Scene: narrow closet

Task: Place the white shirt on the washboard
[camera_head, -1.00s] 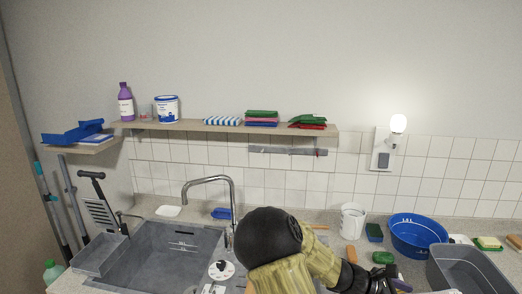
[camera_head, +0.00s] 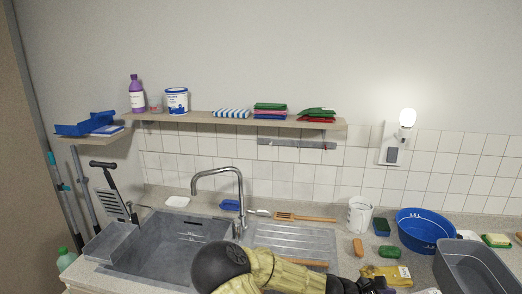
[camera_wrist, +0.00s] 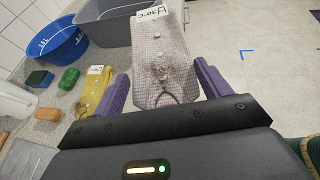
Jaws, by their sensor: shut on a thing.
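My gripper's purple fingers (camera_wrist: 163,88) are shut on the white shirt (camera_wrist: 160,50), a pale, grid-patterned cloth with brown stains, small buttons and a "30°C" tag. In the head view my gripper (camera_head: 378,286) is at the bottom edge, right of the sink, and the shirt is mostly out of frame. A ribbed grey panel (camera_head: 295,238) lies right of the sink basin, partly hidden by my arm. A slatted grey board (camera_head: 112,205) stands left of the basin. I cannot tell for certain which is the washboard.
A yellow cloth (camera_head: 388,274) lies on the counter beside my gripper. Behind it are a blue tub (camera_head: 420,232), a grey tub (camera_head: 472,272), a white cup (camera_head: 359,216), sponges and soap. The tap (camera_head: 238,190) rises behind the basin (camera_head: 165,248). A shelf (camera_head: 245,122) hangs above.

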